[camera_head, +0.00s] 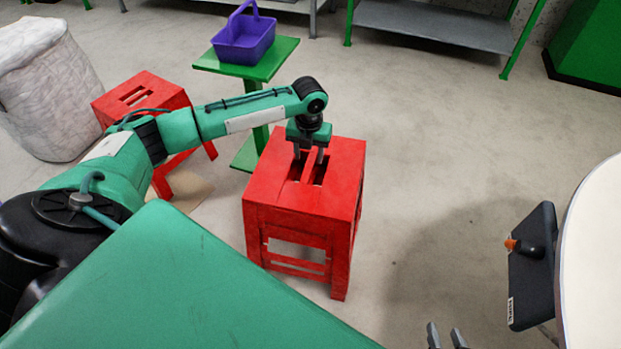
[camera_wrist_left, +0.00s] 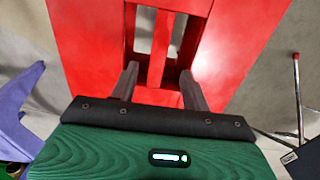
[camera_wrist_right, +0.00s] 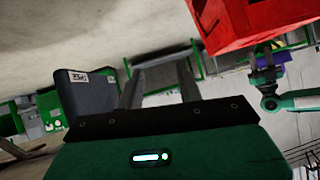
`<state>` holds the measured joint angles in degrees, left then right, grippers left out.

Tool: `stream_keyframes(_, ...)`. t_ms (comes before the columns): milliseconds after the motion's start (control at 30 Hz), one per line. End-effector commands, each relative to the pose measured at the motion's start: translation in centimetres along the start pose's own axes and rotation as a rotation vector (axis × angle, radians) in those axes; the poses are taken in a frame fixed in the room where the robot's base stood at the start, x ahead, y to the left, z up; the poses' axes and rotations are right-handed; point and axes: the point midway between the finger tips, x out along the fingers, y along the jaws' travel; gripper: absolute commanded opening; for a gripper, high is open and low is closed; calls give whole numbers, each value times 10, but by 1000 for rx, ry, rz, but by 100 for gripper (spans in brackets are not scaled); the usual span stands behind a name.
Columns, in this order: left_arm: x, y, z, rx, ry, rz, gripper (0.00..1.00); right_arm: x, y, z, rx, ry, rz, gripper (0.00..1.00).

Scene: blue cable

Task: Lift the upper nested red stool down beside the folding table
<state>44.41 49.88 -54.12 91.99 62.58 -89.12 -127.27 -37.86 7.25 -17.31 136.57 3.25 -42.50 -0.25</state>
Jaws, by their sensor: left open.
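The nested red stools (camera_head: 300,205) stand upright on the floor in the middle of the head view, one seated over the other. The upper stool's seat has two slots with a bar between them; the seat also fills the top of the left wrist view (camera_wrist_left: 240,30). My left gripper (camera_head: 311,158) points down at the slots with its fingers apart, one on each side of the bar; I cannot tell how deep they reach. My right gripper (camera_head: 447,338) shows only its fingertips at the bottom edge; its fingers are apart and empty in the right wrist view (camera_wrist_right: 158,85). A white round-edged tabletop (camera_head: 597,260) is at the right.
Another red stool (camera_head: 140,98) stands at the left beside a white laundry-like bag (camera_head: 45,90). A green stand (camera_head: 275,62) holds a purple basket (camera_head: 244,38) behind the stools. A dark box-like object (camera_head: 531,265) hangs beside the tabletop. Floor (camera_head: 440,170) right of the stools is clear.

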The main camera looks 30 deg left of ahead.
Motion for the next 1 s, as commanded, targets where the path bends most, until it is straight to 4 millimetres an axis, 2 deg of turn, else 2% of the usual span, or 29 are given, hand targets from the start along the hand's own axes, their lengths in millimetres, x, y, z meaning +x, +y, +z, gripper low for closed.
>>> stream_keyframes(33, 13, 0, -1, 0, 3, 0, 47, 3, -3, 2, 1, 25, -9, 36)
stream_keyframes(200, 36, 0, 0, 0, 0, 1, 47, 7, -12, -2, 8, 98, -30, 36)
stream_keyframes(467, 51, 1, 1, -1, 0, 0, 47, 9, -18, -5, 14, 153, -47, 36)
stream_keyframes(667, 74, 3, 4, -2, 0, -1, 47, 11, -30, -8, 29, 257, -77, 36)
stream_keyframes(800, 89, 3, 3, 0, -1, 1, 47, 11, -31, -20, 30, 335, -81, 36)
stream_keyframes(1000, 95, 3, 3, 0, -2, 1, 47, 9, -32, -26, 31, 373, -82, 36)
